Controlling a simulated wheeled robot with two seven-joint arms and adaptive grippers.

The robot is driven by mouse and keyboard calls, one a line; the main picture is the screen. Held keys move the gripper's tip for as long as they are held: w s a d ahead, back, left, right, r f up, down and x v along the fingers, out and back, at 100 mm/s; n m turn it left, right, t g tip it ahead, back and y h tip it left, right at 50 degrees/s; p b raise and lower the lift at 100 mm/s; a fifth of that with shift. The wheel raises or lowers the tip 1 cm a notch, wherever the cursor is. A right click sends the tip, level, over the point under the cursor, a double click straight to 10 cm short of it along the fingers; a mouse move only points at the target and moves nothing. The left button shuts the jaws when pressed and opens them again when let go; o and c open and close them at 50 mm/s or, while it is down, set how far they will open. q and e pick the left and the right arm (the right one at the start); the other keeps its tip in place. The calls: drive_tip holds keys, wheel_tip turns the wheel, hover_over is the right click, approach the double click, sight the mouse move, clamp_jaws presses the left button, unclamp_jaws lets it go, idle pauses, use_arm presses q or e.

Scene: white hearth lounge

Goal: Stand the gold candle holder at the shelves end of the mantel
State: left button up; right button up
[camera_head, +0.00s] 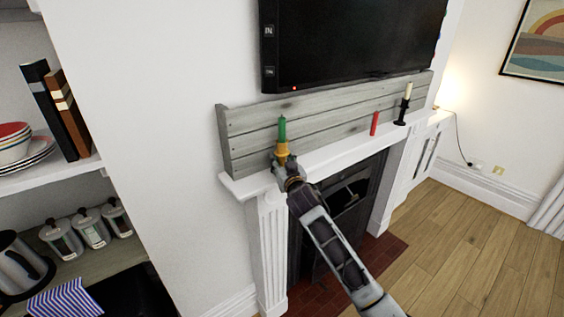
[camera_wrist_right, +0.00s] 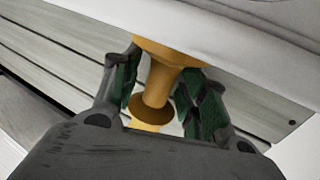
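The gold candle holder (camera_head: 282,149) stands upright at the left end of the white mantel (camera_head: 318,157), the end nearest the shelves, with a green candle (camera_head: 282,129) in it. My right gripper (camera_head: 283,163) is at the holder from the front. In the right wrist view the gold holder (camera_wrist_right: 160,85) lies between the two dark green fingers of the right gripper (camera_wrist_right: 164,92). The fingers are apart, with a gap showing beside the stem on the left. The holder's wide end is against the white surface. My left gripper is out of view.
A red candle (camera_head: 375,123) and a black holder with a pale candle (camera_head: 402,107) stand further right on the mantel. Grey boards (camera_head: 329,122) back it, with a TV (camera_head: 350,40) above. Shelves (camera_head: 60,172) with bowls and books are at left.

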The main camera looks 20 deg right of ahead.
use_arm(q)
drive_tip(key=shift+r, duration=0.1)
use_arm(e)
drive_tip(key=shift+r, duration=0.1)
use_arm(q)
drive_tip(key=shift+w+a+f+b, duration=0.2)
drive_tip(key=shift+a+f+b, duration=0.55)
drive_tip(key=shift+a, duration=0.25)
use_arm(e)
drive_tip(key=s, duration=1.2)
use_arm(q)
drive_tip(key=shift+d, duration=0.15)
use_arm(e)
drive_tip(key=shift+a, duration=0.1)
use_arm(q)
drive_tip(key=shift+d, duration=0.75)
use_arm(e)
drive_tip(key=shift+w, duration=0.1)
